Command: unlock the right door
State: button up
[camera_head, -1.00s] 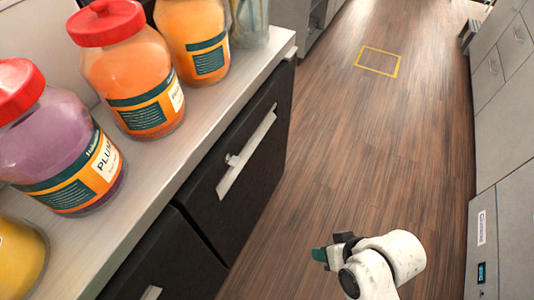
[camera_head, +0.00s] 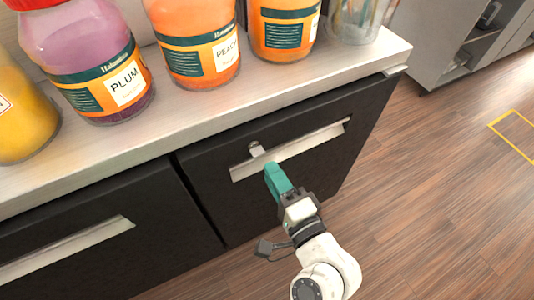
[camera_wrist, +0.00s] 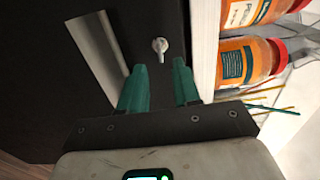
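The right door (camera_head: 335,160) is a black cabinet front below the counter, and it is closed. A pale long handle (camera_head: 300,147) runs across its upper part. A small metal lock knob (camera_head: 256,149) sits just above the handle's left end. The knob also shows in the wrist view (camera_wrist: 160,47), ahead of and roughly between my fingertips. My gripper (camera_head: 273,170) points at the door just below the knob. In the wrist view my gripper (camera_wrist: 159,64) has its teal fingers apart, with nothing between them. Whether the fingers touch the handle is unclear.
A pale counter (camera_head: 200,120) overhangs the door, with a plum jar (camera_head: 85,60), a peach jar (camera_head: 195,40) and other jars on it. A left black door (camera_head: 90,255) with its own handle adjoins. The wooden floor (camera_head: 440,200) on the right is clear.

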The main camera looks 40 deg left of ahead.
aim_at(257, 150)
jog(key=x, duration=0.6)
grip_shut()
dwell(0.3)
